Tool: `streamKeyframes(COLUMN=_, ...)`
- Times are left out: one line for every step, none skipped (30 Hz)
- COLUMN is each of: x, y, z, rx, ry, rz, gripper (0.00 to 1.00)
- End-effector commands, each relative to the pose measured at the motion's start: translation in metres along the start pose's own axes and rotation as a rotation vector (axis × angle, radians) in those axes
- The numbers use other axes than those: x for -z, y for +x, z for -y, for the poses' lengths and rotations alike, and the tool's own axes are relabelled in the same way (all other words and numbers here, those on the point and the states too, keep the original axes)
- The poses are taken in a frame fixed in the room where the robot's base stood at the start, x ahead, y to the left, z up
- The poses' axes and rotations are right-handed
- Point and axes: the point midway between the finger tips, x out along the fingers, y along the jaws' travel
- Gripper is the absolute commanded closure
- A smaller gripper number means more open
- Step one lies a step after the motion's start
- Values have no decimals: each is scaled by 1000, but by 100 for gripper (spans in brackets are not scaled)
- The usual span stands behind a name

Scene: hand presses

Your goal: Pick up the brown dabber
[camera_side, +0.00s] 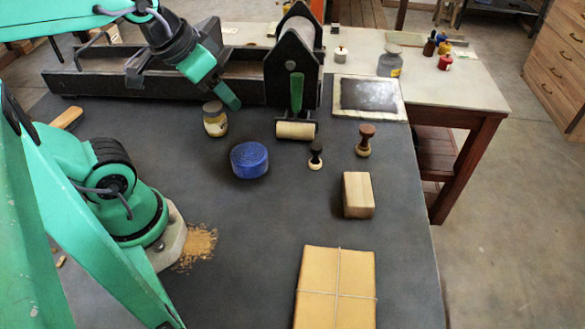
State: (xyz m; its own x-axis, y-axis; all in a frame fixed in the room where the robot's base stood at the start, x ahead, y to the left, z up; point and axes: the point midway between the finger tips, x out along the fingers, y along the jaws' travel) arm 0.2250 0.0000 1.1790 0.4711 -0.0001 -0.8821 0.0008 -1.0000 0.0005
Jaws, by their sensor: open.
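The brown dabber (365,140) stands upright on the dark table mat, right of the centre, with a brown knob on top and a pale base. A smaller black-topped dabber (316,156) stands to its left, nearer the camera. My gripper (222,86) is open at the upper left, in front of the long dark press bed. It is well to the left of the brown dabber and apart from it. The exact gap between its fingers is hard to make out.
A roller (296,130) with a green handle lies left of the brown dabber. A wooden block (358,194), blue round tin (249,160), jar (215,119) and tied parcel (336,287) lie around. An inked slab (369,96) is behind. The dark press (296,65) stands behind the roller.

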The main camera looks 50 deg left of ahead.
Motion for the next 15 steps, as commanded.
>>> streamKeyframes(x=2, y=0, z=0, rx=-1, ry=0, rz=2, gripper=39)
streamKeyframes(x=3, y=0, z=0, rx=-1, ry=-1, rz=4, gripper=39)
streamKeyframes(x=5, y=0, z=-1, rx=-1, ry=-2, rz=8, gripper=39)
streamKeyframes(x=7, y=0, z=-1, rx=-2, ry=-3, rz=12, gripper=39)
streamKeyframes(x=10, y=0, z=-1, rx=-3, ry=-4, rz=15, gripper=39)
streamKeyframes(x=14, y=1, z=-2, rx=-3, ry=-6, rz=21, gripper=39)
streamKeyframes(x=17, y=1, z=-2, rx=-4, ry=-7, rz=27, gripper=39)
streamKeyframes(x=21, y=2, z=-3, rx=-5, ry=-9, rz=32, gripper=39)
streamKeyframes(x=26, y=2, z=-4, rx=-6, ry=-11, rz=41, gripper=39)
streamKeyframes(x=30, y=3, z=-4, rx=-7, ry=-13, rz=48, gripper=39)
streamKeyframes(x=35, y=4, z=-5, rx=-7, ry=-16, rz=54, gripper=39)
streamKeyframes(x=42, y=5, z=-6, rx=-8, ry=-19, rz=64, gripper=39)
streamKeyframes(x=47, y=7, z=-7, rx=-9, ry=-22, rz=72, gripper=39)
streamKeyframes(x=52, y=8, z=-8, rx=-10, ry=-24, rz=79, gripper=39)
streamKeyframes(x=59, y=10, z=-9, rx=-11, ry=-27, rz=89, gripper=39)
